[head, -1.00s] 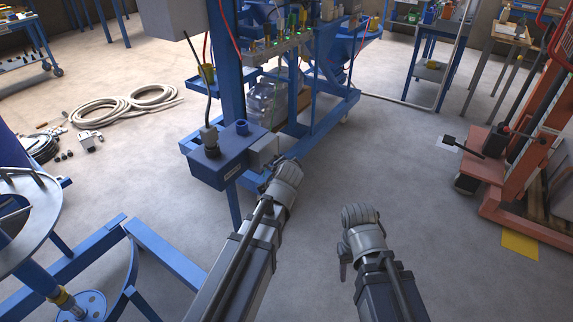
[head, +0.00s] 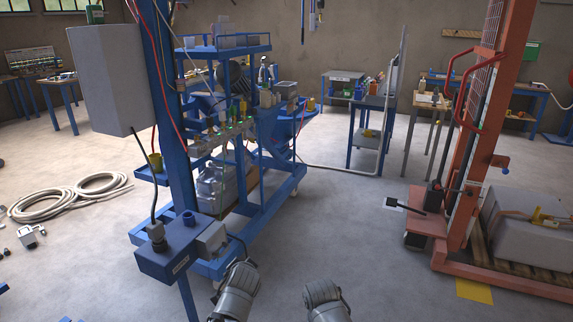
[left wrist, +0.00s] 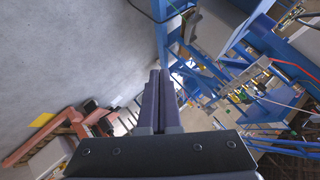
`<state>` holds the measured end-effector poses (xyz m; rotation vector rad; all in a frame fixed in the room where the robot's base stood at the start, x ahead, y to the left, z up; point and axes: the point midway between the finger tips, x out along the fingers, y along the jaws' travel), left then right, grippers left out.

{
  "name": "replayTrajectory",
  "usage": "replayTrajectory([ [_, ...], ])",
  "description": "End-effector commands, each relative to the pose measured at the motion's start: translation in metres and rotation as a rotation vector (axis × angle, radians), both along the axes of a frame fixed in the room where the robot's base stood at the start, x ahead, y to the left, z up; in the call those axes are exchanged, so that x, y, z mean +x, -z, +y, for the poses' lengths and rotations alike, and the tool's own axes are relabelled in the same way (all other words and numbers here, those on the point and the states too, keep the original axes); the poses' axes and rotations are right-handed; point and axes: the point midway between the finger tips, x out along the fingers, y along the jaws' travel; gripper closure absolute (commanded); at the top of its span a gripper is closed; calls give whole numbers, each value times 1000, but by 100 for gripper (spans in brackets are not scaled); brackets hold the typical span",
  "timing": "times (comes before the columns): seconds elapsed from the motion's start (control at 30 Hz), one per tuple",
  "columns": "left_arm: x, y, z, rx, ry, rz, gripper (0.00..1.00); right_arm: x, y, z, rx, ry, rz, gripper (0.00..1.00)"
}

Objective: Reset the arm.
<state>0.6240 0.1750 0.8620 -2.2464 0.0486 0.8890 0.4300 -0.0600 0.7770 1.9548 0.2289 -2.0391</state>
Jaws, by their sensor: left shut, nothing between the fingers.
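My left gripper (left wrist: 160,102) shows in the left wrist view with its two dark fingers together and nothing between them. In the head view my two arms show at the bottom edge as grey rounded joints, the left arm (head: 235,292) and the right arm (head: 325,300). Neither gripper's fingers can be made out there. The left arm's joint is near the blue box (head: 180,245) on the blue machine frame; whether they touch cannot be told.
A blue machine frame (head: 168,110) with a grey cabinet (head: 108,78) stands ahead left. An orange lifter (head: 470,160) with a pallet stands at right. A coiled hose (head: 70,197) lies at left. The floor (head: 345,225) between frame and lifter is clear.

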Motion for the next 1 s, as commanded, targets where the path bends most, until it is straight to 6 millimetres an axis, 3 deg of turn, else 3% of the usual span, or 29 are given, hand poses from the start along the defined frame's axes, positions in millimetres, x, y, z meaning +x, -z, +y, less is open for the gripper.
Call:
replayTrajectory([
  [0.03,-10,-8,-11,-35,-19,59,100,0,-20,0,0,0,0,50],
  [0.2,-73,-5,-56,-177,-132,363,100,0,-62,0,0,1,0,50],
  [0.4,-151,-13,-98,-250,-241,683,100,0,-95,0,0,1,0,50],
  [0.5,-177,-19,-109,-256,-275,782,100,0,-103,0,0,1,0,50],
  [0.67,-194,-21,-115,-256,-296,848,100,0,-105,0,0,1,0,50],
  [1.0,-194,-20,-115,-255,-297,850,100,0,-104,0,0,1,0,50],
])
